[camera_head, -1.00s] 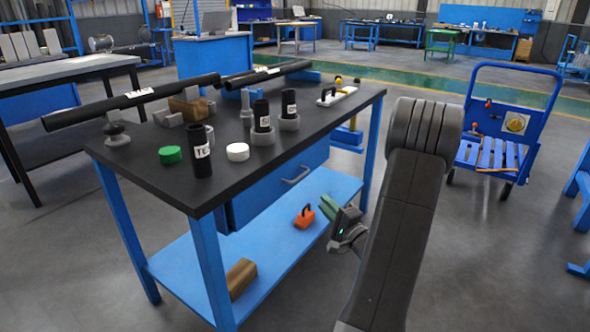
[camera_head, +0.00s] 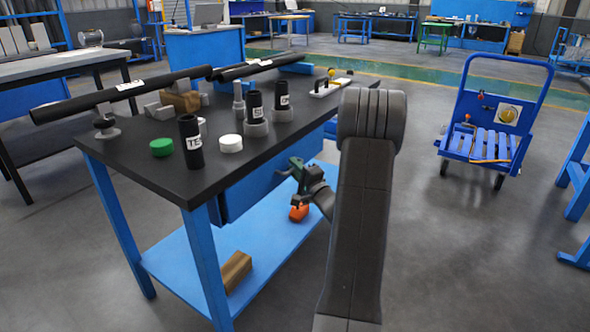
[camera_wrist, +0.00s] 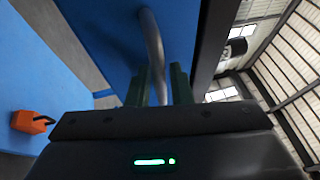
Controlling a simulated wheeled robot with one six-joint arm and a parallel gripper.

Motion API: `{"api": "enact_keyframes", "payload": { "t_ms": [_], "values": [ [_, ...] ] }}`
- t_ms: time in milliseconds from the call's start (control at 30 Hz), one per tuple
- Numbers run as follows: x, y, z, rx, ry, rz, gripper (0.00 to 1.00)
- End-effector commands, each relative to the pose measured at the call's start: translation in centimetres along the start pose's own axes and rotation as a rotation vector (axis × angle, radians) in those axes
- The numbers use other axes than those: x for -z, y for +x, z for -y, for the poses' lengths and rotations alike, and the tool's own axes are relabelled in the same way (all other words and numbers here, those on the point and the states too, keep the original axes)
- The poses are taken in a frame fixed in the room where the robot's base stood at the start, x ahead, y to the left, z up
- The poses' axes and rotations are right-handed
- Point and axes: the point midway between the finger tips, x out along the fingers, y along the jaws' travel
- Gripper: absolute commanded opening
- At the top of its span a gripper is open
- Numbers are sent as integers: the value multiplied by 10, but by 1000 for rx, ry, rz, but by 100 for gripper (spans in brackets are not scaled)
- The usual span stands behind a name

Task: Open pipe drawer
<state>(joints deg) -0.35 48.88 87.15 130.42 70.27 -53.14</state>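The blue drawer (camera_head: 248,188) sits under the black top of the workbench and looks shut. Its front also fills the upper middle of the wrist view (camera_wrist: 105,25). The grey bar handle (camera_wrist: 153,40) runs between the two green fingers of my gripper (camera_wrist: 158,78) in the wrist view. The fingers stand apart, with a gap visible beside the handle, so the gripper looks open around it. In the head view my gripper (camera_head: 294,168) is at the drawer front and hides the handle there.
The workbench top (camera_head: 185,180) carries black pipes, a green cap (camera_head: 162,147) and a white cap (camera_head: 230,143). An orange object (camera_head: 299,213) and a brown block (camera_head: 236,270) lie on the lower blue shelf (camera_head: 195,254). A blue cart (camera_head: 488,130) stands right; floor between is clear.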

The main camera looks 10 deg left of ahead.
Motion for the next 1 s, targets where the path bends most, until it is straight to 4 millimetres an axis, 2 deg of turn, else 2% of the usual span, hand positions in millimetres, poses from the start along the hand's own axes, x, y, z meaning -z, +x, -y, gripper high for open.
{"api": "enact_keyframes", "payload": {
  "t_ms": [233,333,367,667,867,1000],
  "values": [
    [0,1,0,0,0,0,19],
    [0,1,0,0,0,0,2],
    [0,1,0,0,0,0,0],
    [1,-2,0,-1,0,0,0],
    [9,-20,2,1,-1,-2,0],
    [20,-46,6,0,-2,-3,0]
  ]
}}
